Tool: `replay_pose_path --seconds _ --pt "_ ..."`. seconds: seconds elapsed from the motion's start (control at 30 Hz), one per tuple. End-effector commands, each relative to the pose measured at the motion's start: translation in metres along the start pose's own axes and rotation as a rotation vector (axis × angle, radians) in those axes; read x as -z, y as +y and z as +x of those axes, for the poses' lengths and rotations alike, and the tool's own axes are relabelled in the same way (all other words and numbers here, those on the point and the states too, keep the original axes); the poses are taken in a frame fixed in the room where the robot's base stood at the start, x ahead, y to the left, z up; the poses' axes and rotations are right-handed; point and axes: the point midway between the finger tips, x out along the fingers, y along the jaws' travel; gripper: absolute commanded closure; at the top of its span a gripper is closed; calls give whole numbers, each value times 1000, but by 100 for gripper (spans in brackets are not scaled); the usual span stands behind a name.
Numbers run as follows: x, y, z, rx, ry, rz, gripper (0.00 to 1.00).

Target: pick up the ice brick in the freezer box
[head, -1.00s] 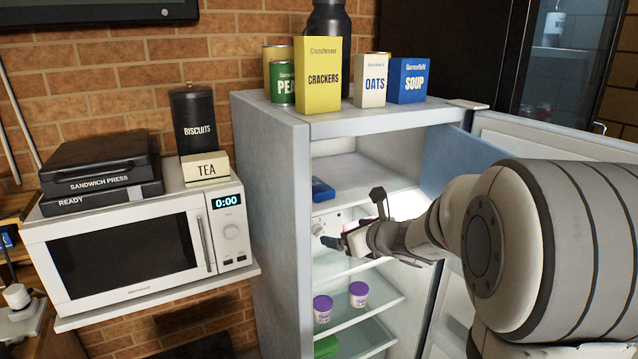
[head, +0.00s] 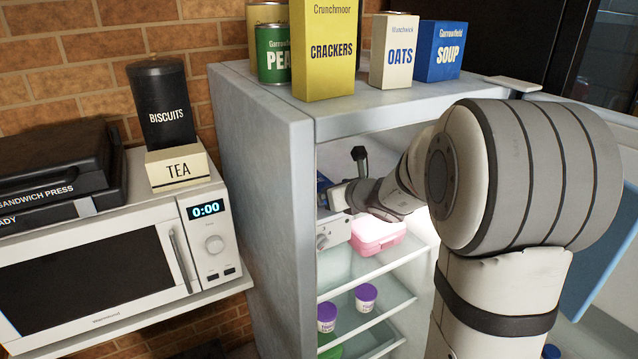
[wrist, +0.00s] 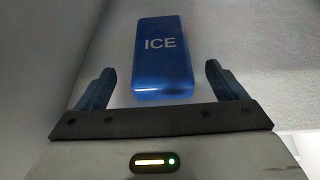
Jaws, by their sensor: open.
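The ice brick (wrist: 162,58) is a blue block with white "ICE" lettering. In the wrist view it lies on the pale freezer box floor (wrist: 118,75), ahead of my gripper (wrist: 163,85). My gripper is open, its two dark blue fingers apart, one to each side of the brick's near end. In the head view my gripper (head: 335,198) is at the freezer box, in the top of the fridge (head: 262,190).
A pink lunch box (head: 378,236) sits on the shelf just below the freezer box, with purple-lidded tubs (head: 366,296) lower down. Crackers (head: 325,50), oats (head: 393,52) and soup (head: 440,50) stand on the fridge top. A microwave (head: 100,270) stands to the left.

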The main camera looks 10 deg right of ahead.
Motion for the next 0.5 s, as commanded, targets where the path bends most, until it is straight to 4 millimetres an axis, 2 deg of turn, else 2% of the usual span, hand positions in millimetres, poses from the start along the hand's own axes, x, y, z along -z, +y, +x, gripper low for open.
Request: replay_pose_path --seconds 0.33,0.5 --pt "-1 -4 40 11 2 5 9" --pt "0 -5 51 13 1 5 9"
